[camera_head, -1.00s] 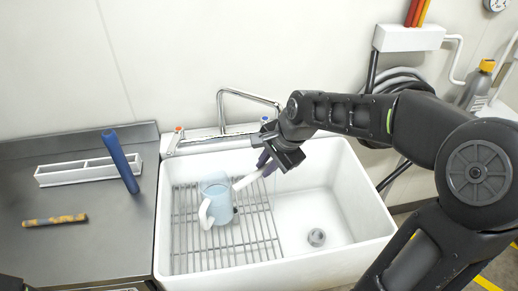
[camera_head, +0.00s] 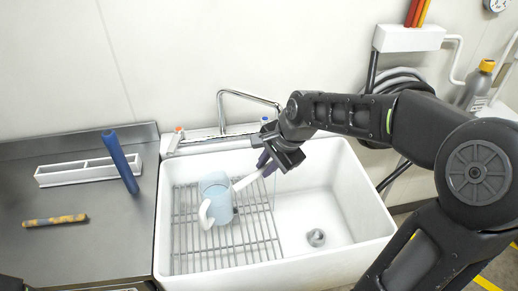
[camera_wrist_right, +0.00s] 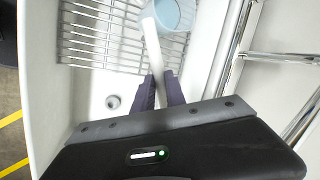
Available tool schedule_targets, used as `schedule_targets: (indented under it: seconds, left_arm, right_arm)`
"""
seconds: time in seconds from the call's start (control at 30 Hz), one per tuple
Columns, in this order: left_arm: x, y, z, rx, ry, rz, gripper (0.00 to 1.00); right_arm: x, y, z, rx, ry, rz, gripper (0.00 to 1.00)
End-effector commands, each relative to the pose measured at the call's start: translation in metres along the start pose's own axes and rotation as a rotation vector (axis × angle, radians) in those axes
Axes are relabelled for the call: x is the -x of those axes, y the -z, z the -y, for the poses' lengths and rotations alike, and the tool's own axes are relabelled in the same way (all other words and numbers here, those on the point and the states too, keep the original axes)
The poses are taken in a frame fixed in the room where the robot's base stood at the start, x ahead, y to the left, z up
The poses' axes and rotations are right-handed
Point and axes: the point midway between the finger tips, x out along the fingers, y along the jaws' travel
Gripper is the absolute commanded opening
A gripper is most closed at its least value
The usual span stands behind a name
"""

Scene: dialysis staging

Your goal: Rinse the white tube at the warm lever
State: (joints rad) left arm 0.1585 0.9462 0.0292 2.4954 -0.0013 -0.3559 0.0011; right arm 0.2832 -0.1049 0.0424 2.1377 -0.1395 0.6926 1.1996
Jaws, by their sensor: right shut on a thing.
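The white tube (camera_head: 247,181) is held in my right gripper (camera_head: 267,165) above the sink, tilted, with its free end near the light blue jug. In the right wrist view the white tube (camera_wrist_right: 153,52) runs out from between the dark fingers of the right gripper (camera_wrist_right: 160,88), which are shut on it. The red-marked lever (camera_head: 177,137) stands at the left of the sink's back ledge. A blue-marked lever (camera_head: 265,120) is at the right, partly hidden by my gripper. The chrome spout (camera_head: 221,108) rises between them. My left gripper is not in view.
The light blue jug (camera_head: 215,200) stands on a wire rack (camera_head: 185,240) in the left of the white sink (camera_head: 340,235). The sink's right side is clear around the drain.

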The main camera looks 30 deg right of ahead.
Motion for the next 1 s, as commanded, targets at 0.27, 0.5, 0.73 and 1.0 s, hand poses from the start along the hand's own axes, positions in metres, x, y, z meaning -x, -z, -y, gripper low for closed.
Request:
schedule_targets:
  seconds: [0.27, 0.5, 0.73, 1.0]
  left_arm:
    - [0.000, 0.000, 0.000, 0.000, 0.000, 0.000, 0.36]
    - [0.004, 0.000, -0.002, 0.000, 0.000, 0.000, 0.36]
    - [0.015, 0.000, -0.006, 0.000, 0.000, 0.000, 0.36]
    - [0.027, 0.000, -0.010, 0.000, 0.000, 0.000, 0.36]
  right_arm:
    - [0.000, 0.000, 0.000, 0.000, 0.000, 0.000, 0.00]
    - [0.007, -0.004, -0.001, 0.001, 0.001, 0.000, 0.00]
    - [0.026, -0.017, -0.008, 0.002, 0.002, 0.000, 0.00]
    - [0.047, -0.032, -0.017, 0.001, 0.002, -0.001, 0.00]
